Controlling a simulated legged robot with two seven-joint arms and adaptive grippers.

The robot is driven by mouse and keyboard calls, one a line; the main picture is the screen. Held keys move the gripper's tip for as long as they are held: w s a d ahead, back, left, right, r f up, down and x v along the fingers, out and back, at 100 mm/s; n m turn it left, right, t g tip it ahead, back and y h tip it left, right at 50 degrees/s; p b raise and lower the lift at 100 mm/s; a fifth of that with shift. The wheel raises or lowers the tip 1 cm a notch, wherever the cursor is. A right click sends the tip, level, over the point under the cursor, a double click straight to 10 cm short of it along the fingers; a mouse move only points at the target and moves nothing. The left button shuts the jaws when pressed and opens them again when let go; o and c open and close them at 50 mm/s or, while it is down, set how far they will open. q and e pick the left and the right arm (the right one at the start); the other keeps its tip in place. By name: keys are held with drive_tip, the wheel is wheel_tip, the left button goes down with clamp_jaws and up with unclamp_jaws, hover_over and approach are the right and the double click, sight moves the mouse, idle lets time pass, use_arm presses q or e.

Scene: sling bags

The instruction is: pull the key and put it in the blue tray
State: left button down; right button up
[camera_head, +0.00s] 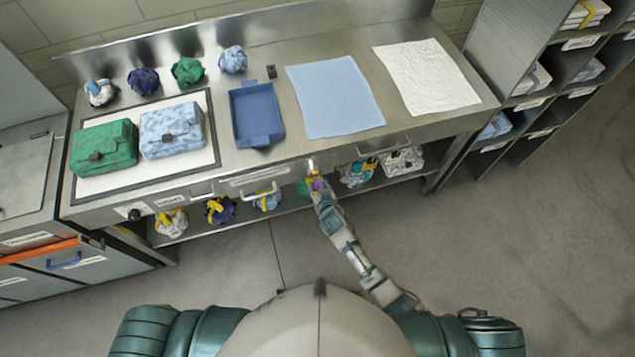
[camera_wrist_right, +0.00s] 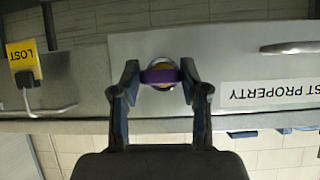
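The key's purple head (camera_wrist_right: 158,76) sits in a round lock on the steel drawer front in the right wrist view. My right gripper (camera_wrist_right: 159,82) has one finger on each side of it, spread, with the key between the tips; firm contact is not clear. In the head view my right gripper (camera_head: 316,184) is at the counter's front edge, where a small purple and yellow spot shows. The blue tray (camera_head: 237,117) lies empty on the counter, up and left of the gripper. My left gripper is not in view.
Green (camera_head: 104,147) and light blue (camera_head: 171,131) bags lie on a bordered mat left of the tray. A blue cloth (camera_head: 334,97) and white cloth (camera_head: 427,77) lie right. Drawer handles line the front; a yellow LOST tag (camera_wrist_right: 22,55) hangs near one.

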drive_tip(key=shift+a, duration=0.15)
drive_tip(key=c, duration=0.6)
drive_tip(key=shift+s, duration=0.15)
drive_tip(key=shift+s+d+p, duration=0.2)
drive_tip(key=shift+s+p, duration=0.15)
drive_tip(key=shift+s, duration=0.3)
drive_tip(key=shift+s+d+p, duration=0.2)
drive_tip(key=shift+s+p, duration=0.15)
drive_tip(key=shift+s, duration=0.25)
drive_tip(key=shift+s+d+p, duration=0.25)
drive_tip(key=shift+s+p, duration=0.05)
drive_tip(key=shift+s, duration=0.4)
drive_tip(key=shift+s+d+p, duration=0.2)
drive_tip(key=shift+s+p, duration=0.05)
drive_tip(key=shift+s, duration=0.4)
drive_tip(key=shift+s, duration=0.1)
drive_tip(key=s, duration=0.1)
drive_tip(key=s+d+p, duration=0.1)
drive_tip(key=s, duration=0.1)
drive_tip(key=shift+s+d, duration=0.1)
drive_tip(key=shift+s, duration=0.2)
